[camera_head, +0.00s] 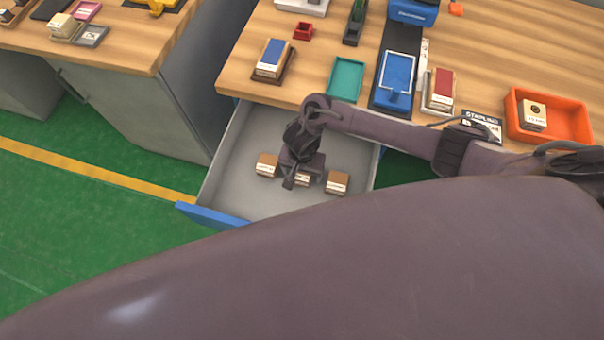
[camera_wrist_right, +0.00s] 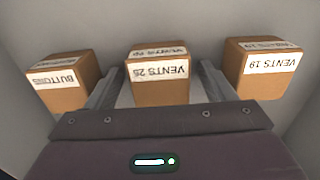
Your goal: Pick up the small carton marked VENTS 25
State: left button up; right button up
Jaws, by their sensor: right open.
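The small carton marked VENTS 25 (camera_wrist_right: 158,82) is a brown box with white labels. It stands in the open grey drawer, in the middle of a row of three cartons. In the head view it (camera_head: 302,178) is mostly hidden under my right gripper (camera_head: 296,182). In the right wrist view my right gripper (camera_wrist_right: 158,92) is open, with one finger on each side of the carton. I cannot tell whether the fingers touch it. My left gripper is not in view.
A carton marked BUTTONS (camera_wrist_right: 64,82) stands left and one marked VENTS 19 (camera_wrist_right: 268,70) right. The drawer (camera_head: 240,150) has grey walls around them. The wooden desk (camera_head: 310,62) above holds an orange tray (camera_head: 562,136), a teal tray (camera_head: 346,78) and other items.

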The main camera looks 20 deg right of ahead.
jog(key=c, duration=1.1)
jog(key=shift+r, duration=0.1)
